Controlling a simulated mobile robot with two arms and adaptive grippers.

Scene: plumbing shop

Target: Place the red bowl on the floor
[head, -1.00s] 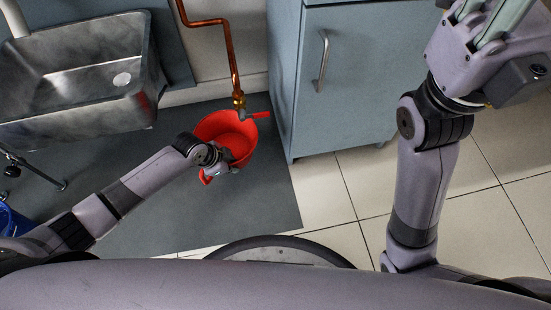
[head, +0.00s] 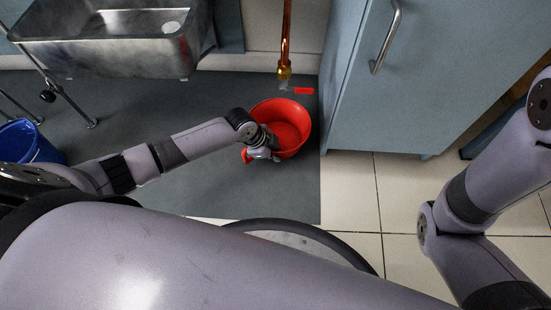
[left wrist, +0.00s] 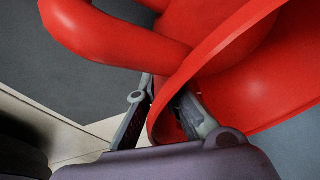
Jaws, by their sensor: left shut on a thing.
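The red bowl (head: 292,118) is over the dark grey mat, below the end of the copper pipe in the head view. My left gripper (head: 262,152) is shut on its near left rim. In the left wrist view the bowl (left wrist: 275,85) fills the upper right, and its wall passes between the fingers of my left gripper (left wrist: 168,112). A curved red loop on the bowl stands out to the left there. I cannot tell whether the bowl's base touches the floor. Only part of my right arm shows at the right edge; its gripper is out of view.
A blue-grey cabinet (head: 400,100) stands right of the mat (head: 190,105). A steel sink (head: 110,45) is at upper left, a blue bucket (head: 28,143) at left. Pale tiles (head: 350,195) are clear in front.

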